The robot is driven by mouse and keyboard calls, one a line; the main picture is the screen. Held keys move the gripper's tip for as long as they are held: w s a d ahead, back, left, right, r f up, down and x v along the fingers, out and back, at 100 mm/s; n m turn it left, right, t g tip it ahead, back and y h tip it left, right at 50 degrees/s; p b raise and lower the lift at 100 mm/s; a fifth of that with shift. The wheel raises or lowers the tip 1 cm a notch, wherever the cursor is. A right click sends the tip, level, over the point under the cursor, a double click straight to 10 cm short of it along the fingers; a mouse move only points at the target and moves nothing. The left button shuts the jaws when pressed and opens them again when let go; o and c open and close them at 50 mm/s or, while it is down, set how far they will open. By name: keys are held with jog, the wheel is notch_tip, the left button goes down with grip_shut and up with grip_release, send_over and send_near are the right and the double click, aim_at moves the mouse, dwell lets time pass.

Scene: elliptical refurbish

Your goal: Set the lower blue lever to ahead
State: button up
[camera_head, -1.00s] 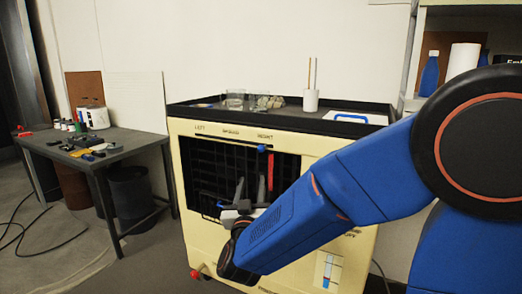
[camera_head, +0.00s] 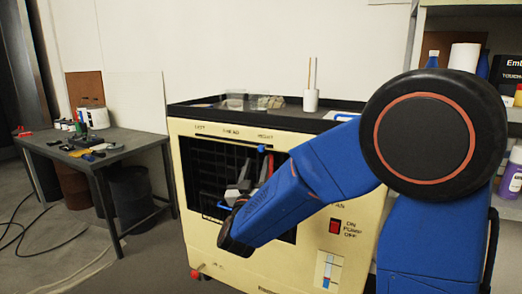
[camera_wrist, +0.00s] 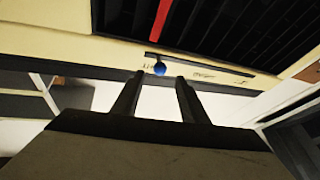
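The cream cabinet (camera_head: 208,240) has a dark grille front, with LEFT, AHEAD and RIGHT marked along its top. An upper blue knob (camera_head: 262,148) sits under RIGHT, beside a red strip (camera_head: 270,165). A lower blue lever (camera_head: 223,205) shows at the lower left of the grille, next to my wrist and partly hidden. My gripper (camera_head: 254,172) is in front of the grille, its fingers pointing up. In the wrist view my gripper (camera_wrist: 157,82) is open and empty, with the upper blue knob (camera_wrist: 159,68) seen between the fingertips; the distance is unclear. The lower lever is not visible there.
The cabinet's top tray (camera_head: 190,112) holds glassware and a white cup (camera_head: 310,100). A red power switch (camera_head: 334,227) is on its right face. A dark table (camera_head: 130,146) with tools stands left, and a shelf stands right. Floor between table and cabinet is mostly clear.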

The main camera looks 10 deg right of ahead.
aim_at(260, 151)
jog(key=x, duration=0.8)
jog(key=shift+w, duration=0.1)
grip_shut()
